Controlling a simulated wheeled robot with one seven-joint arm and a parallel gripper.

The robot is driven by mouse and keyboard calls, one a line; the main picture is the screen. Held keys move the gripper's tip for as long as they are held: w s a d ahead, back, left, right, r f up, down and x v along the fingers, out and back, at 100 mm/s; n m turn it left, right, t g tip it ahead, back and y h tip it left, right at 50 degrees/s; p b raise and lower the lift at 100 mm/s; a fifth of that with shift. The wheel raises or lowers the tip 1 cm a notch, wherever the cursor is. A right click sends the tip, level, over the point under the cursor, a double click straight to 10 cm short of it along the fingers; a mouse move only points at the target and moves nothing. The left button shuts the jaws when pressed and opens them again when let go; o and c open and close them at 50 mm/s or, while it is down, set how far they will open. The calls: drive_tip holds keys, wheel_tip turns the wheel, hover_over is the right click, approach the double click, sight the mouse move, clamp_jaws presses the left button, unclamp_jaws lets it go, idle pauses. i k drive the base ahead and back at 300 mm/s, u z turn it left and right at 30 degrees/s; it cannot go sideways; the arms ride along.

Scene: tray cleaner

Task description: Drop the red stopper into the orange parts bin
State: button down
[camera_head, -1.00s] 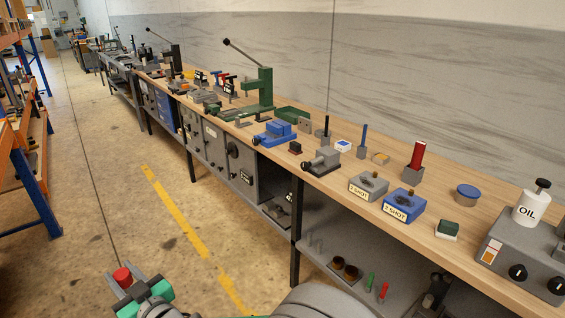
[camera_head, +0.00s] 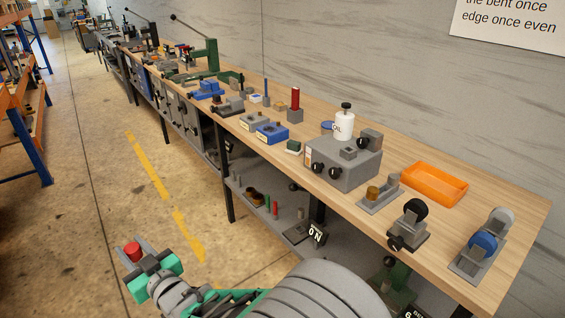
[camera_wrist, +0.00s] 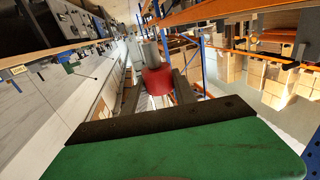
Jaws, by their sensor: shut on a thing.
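The red stopper (camera_head: 132,251) is held between the fingers of my gripper (camera_head: 134,250), over the floor at the lower left of the head view. In the wrist view the stopper (camera_wrist: 157,80) shows as a red body with a grey part above it, between the two dark fingers. My gripper is shut on it, well away from the bench. The orange parts bin (camera_head: 435,184) is a shallow open tray on the wooden bench top at the right of the head view, near the wall. The part of its inside that shows looks empty.
A grey box with black knobs (camera_head: 342,163) and a white oil bottle (camera_head: 344,122) stand left of the bin on the bench (camera_head: 330,195). Grinder-like tools (camera_head: 408,226) and a blue-wheeled fixture (camera_head: 482,246) stand in front of it. Orange shelving (camera_head: 15,110) is at far left. The floor between is clear.

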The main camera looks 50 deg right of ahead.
sight(450, 193)
drive_tip(key=k, duration=0.45)
drive_tip(key=z, duration=1.25)
drive_tip(key=i, duration=0.5)
drive_tip(key=u, duration=0.05)
